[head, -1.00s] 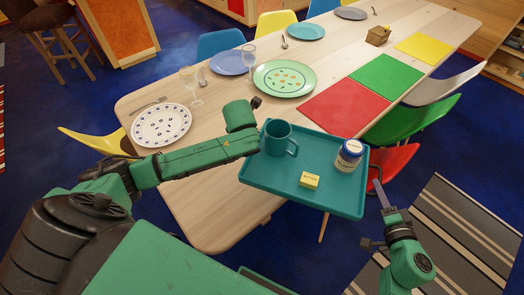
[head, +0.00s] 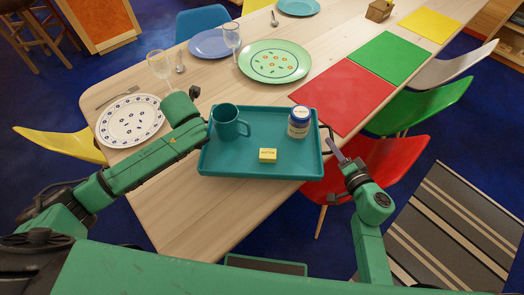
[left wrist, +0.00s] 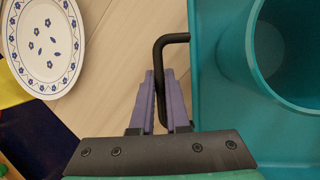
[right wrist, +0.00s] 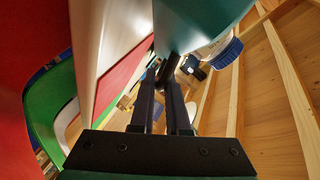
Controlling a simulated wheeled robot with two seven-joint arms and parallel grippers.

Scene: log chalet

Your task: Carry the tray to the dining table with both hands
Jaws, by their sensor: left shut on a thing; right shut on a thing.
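The teal tray (head: 215,165) is level over the near part of the wooden dining table (head: 170,210); I cannot tell whether it touches the top. A teal mug (head: 228,122), a blue-lidded jar (head: 298,124) and a yellow butter block (head: 267,155) stand on it. My left gripper (left wrist: 160,75) is shut on the tray's black left handle (left wrist: 162,47). My right gripper (head: 335,148) is shut on the right handle (head: 328,128). The right wrist view shows my right fingers (right wrist: 166,80) closed beside the tray's edge.
A patterned white plate (head: 131,121) lies left of the tray and a green plate (head: 275,62) lies beyond it. A wine glass (head: 160,68) stands beyond the white plate. A red placemat (head: 342,93) lies at the back right. A red chair (head: 375,165) is beside my right arm.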

